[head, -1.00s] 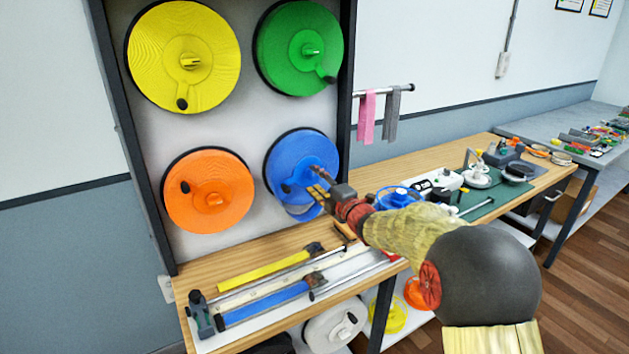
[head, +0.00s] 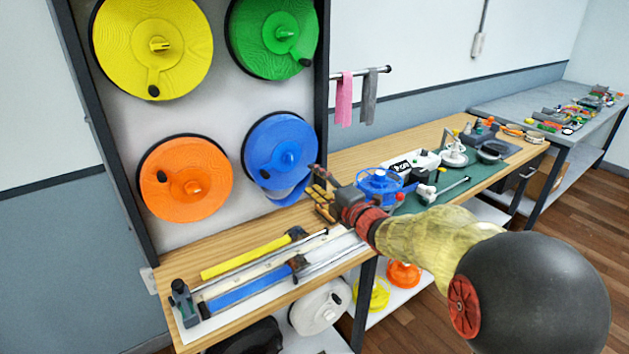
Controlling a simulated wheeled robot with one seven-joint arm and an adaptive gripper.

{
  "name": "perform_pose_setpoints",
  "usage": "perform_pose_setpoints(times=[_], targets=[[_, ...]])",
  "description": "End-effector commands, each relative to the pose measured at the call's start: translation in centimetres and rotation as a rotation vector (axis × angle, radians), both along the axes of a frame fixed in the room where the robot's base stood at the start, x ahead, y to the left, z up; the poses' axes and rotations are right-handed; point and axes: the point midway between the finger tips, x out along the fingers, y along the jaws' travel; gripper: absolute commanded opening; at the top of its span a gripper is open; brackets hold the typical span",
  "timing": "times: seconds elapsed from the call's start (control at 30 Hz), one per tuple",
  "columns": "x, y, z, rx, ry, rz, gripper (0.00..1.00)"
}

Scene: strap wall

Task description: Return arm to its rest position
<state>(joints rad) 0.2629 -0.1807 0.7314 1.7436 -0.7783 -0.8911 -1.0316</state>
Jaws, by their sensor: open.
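My gripper (head: 318,190) is at the end of my arm, right of and just below the blue reel (head: 279,150) on the wall panel. Its jaws are open and I see nothing between them. In the picture its fingertips lie near a blue strap end (head: 284,196) hanging under the blue reel; I cannot tell whether they touch. My arm reaches in from the lower right, over the wooden bench, and hides part of the bench's front edge.
Yellow (head: 150,75), green (head: 270,62) and orange (head: 185,205) reels share the panel. A yellow bar (head: 245,258) and a blue bar (head: 248,288) lie on the bench (head: 200,258). A blue spool (head: 380,185) and tools stand to the right. Pink (head: 343,100) and grey (head: 369,98) straps hang from a rail.

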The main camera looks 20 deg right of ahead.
Motion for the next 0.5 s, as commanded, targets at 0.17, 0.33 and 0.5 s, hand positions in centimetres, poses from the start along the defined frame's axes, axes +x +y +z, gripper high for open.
perform_pose_setpoints(times=[0.17, 0.33, 0.5], targets=[[0.1, -0.5, -0.8, 0.047, 0.045, -0.018, 0.47], [-0.3, -4.5, -6.9, 0.216, 0.287, -0.206, 0.47], [-5.3, -9.4, -12.5, 0.465, 0.563, -0.524, 0.47]])
